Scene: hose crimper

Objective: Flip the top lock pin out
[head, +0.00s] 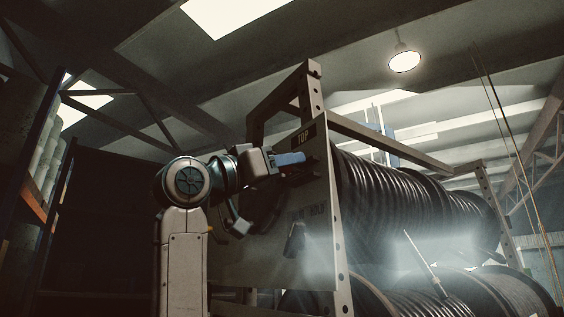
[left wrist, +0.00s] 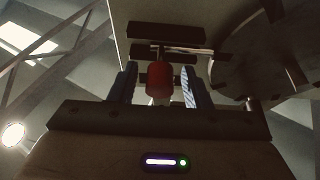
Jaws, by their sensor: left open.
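The top lock pin shows as a red knob (left wrist: 159,77) in the left wrist view, in front of a dark slotted bracket on the rack's plate. My left gripper (head: 292,159) reaches the rack's end plate just below the "TOP" label (head: 304,137) in the head view. In the left wrist view the gripper (left wrist: 159,88) is open, with one finger on each side of the red knob and a gap on both sides. In the head view the fingers and arm hide the knob. My right gripper is in neither view.
The rack's end plate (head: 318,215) stands right in front of the gripper. Ribbed black hose reels (head: 410,195) fill the rack behind it. A dark lever-like part (head: 295,240) sits lower on the plate. Shelving (head: 35,180) stands at the far left.

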